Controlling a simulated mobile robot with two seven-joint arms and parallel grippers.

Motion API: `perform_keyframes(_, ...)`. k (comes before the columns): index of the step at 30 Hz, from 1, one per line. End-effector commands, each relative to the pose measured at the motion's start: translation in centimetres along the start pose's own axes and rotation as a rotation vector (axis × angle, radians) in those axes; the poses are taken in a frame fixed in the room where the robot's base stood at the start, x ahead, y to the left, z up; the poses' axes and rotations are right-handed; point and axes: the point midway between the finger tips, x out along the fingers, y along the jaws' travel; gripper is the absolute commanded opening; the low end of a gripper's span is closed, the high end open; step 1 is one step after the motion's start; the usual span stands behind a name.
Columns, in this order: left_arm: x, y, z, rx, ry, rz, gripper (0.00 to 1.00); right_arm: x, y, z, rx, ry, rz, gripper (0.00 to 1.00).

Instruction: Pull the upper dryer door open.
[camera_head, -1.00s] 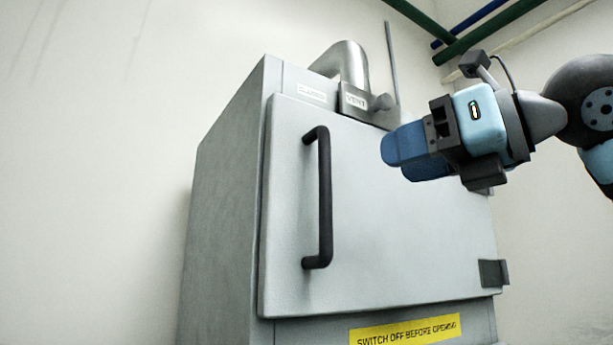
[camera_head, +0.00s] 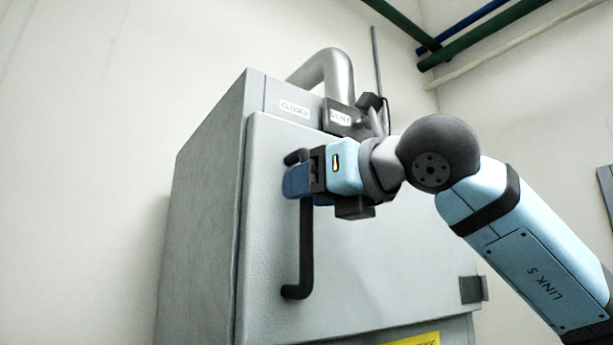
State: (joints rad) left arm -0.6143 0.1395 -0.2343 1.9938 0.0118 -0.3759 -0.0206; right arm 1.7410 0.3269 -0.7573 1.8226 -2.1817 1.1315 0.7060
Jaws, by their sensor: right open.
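The upper dryer door (camera_head: 390,265) is a pale grey panel on the front of the grey cabinet, and it looks closed. Its black vertical bar handle (camera_head: 306,250) stands near the door's left edge. My right gripper (camera_head: 297,181) is open, with its blue fingers in front of the upper part of the handle and covering it there. I cannot tell whether the fingers touch the bar or stand around it. The handle's top end and lower length show clear of the gripper. My left gripper is not in view.
A hinge (camera_head: 473,289) is at the door's lower right. A yellow label (camera_head: 418,340) is below. Pipes run along the upper right wall.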

Motion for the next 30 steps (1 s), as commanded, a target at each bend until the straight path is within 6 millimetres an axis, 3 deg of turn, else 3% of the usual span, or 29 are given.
perform_keyframes(12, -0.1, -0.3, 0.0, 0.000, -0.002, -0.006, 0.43, 0.9, 0.0, -0.1, -0.001, 0.000, 0.000, 0.43)
perform_keyframes(18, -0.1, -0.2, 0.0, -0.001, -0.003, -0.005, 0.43, 0.9, 0.0, -0.1, -0.001, 0.000, 0.000, 0.00)
perform_keyframes(26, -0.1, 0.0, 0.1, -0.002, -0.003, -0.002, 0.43, 0.5, 0.0, -0.1, 0.000, -0.001, 0.007, 0.00)
perform_keyframes(30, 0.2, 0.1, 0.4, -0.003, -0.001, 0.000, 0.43, -1.2, 0.1, -0.2, -0.001, -0.002, 0.034, 0.00)
